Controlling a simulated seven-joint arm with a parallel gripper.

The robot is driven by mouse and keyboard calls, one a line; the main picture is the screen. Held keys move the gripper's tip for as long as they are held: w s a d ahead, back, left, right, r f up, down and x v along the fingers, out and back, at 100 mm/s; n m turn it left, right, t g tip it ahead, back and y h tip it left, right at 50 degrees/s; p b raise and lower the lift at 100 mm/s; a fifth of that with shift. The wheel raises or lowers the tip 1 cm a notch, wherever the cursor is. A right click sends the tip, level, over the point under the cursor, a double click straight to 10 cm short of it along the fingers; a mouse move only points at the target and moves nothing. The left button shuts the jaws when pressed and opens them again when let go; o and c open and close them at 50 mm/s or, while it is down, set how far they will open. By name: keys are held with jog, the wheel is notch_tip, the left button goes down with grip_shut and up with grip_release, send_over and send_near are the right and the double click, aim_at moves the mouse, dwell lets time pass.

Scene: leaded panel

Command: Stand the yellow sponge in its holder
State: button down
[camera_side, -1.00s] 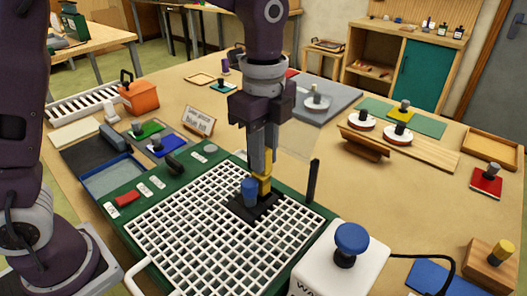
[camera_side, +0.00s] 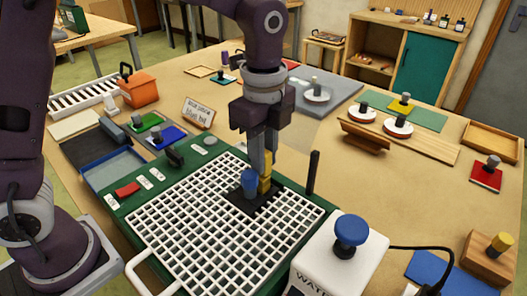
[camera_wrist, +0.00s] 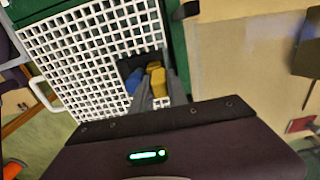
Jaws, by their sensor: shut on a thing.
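The yellow sponge (camera_side: 266,184) is a narrow upright block between the fingers of my gripper (camera_side: 264,170), which is shut on it. Its lower end is at the black holder (camera_side: 240,204) on the white grid; I cannot tell whether it rests in a slot or just above it. A blue piece (camera_side: 249,183) stands close beside the sponge on its left. In the wrist view the sponge (camera_wrist: 157,80) shows between the fingertips, with the blue piece (camera_wrist: 135,81) beside it and part of the black holder (camera_wrist: 140,60) beyond.
The white grid (camera_side: 190,240) sits in a green frame. A black upright post (camera_side: 313,173) stands just right of the holder. A white box with a blue knob (camera_side: 350,232) stands at the front right. A small sign (camera_side: 198,113) and several handled blocks stand farther back.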

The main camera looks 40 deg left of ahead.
jog(key=shift+f, duration=0.65)
jog(key=c, duration=1.2)
grip_release()
jog(key=shift+s, duration=0.1)
notch_tip(320, 180, up, 7)
jog(key=shift+r, duration=0.1)
jog(key=shift+a+r, duration=0.15)
jog(key=shift+a, duration=0.05)
jog(key=s+a+r+n+t, duration=0.3)
jog(key=s+a+r+n, duration=0.25)
jog(key=s+n, duration=0.3)
jog(key=s+a+f+n+t, duration=0.1)
jog(key=s+a+f+n, duration=0.1)
jog(key=s+n, duration=0.2)
jog(key=s+a+f+n+t, duration=0.1)
jog(key=s+a+f+n, duration=0.1)
jog(key=s+n, duration=0.3)
jog(key=s+a, duration=0.1)
jog(key=s, duration=0.1)
jog(key=shift+s+t, duration=0.3)
